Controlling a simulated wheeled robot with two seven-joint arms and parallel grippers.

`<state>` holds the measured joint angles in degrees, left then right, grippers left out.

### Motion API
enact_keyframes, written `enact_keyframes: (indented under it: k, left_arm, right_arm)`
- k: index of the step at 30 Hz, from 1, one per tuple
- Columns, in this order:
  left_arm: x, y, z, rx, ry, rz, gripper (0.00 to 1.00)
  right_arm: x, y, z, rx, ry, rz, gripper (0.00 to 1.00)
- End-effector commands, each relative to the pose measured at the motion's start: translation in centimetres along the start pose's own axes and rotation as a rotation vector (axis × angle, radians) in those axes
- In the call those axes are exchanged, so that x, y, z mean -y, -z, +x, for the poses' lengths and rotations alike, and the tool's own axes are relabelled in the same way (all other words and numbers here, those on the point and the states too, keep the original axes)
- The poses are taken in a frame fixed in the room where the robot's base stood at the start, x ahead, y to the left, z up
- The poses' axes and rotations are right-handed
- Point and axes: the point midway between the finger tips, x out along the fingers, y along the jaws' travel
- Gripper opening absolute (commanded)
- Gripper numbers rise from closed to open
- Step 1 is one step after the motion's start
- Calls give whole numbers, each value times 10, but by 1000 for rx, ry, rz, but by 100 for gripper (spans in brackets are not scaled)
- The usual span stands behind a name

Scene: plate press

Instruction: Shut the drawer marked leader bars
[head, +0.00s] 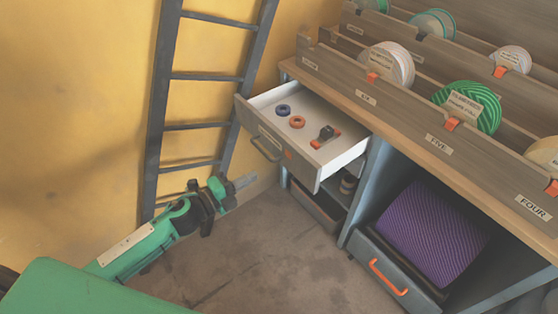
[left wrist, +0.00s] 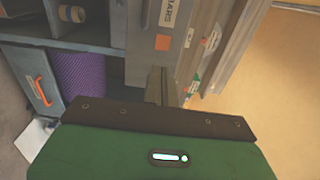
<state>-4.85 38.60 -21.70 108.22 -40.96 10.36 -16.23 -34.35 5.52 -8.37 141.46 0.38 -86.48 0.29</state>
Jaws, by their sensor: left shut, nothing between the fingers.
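The open drawer (head: 330,168) sticks out from the left end of the bench in the head view. Its grey front has a dark handle (head: 266,149) and a small orange mark. In the left wrist view a grey front (left wrist: 145,45) carries a white label ending in "BARS" (left wrist: 170,12) and an orange square. My left gripper (head: 243,182) is shut and empty, in front of and below the drawer front in the head view. Its fingers (left wrist: 160,86) point towards the front in the wrist view; contact cannot be told. My right gripper is not in view.
The drawer holds blue and orange rings and a dark item. A ladder (head: 160,115) leans on the yellow wall. Floor is clear before the bench.

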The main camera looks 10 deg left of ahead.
Motion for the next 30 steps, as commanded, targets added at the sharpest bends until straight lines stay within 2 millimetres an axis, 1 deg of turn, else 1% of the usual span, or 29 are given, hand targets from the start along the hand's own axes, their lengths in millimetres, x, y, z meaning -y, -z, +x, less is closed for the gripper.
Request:
enact_keyframes:
  k: [1, 12, 18, 24, 30]
  left_arm:
    - [2, 0, 8, -1, 3, 1, 0]
    - [1, 0, 66, 1, 2, -1, 0]
    - [1, 0, 93, 0, 2, -1, 0]
    - [0, 0, 107, 1, 0, -1, 0]
    - [0, 0, 109, 1, -1, -2, 0]
  right_arm:
    - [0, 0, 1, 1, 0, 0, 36]
    - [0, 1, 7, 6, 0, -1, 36]
    - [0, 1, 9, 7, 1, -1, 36]
    - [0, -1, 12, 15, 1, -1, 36]
    - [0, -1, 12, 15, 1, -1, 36]
